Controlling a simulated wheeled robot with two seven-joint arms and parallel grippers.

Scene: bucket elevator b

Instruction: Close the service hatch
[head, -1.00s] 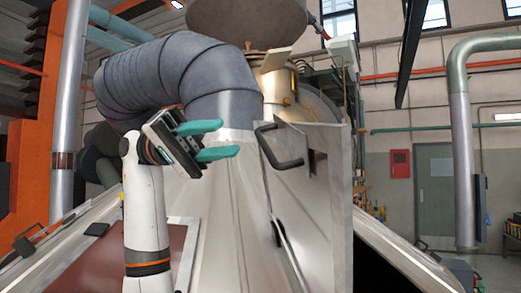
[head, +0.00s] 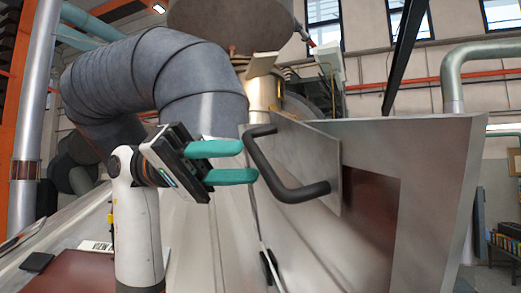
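The service hatch is a grey metal panel (head: 325,150) with a black bar handle (head: 305,191) on its face. It stands ajar: a dark reddish opening (head: 372,205) shows to its right in the grey metal housing (head: 430,150). My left gripper (head: 250,162) has two teal fingers held apart with nothing between them. Its fingertips are just left of the handle in the picture; I cannot tell whether they touch it. My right gripper is not in view.
A thick grey ribbed duct (head: 165,75) arches behind my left arm. A round brownish metal vessel (head: 235,22) hangs above. Sloping metal surfaces lie below the hatch. A silver pipe (head: 455,75) stands at the far right.

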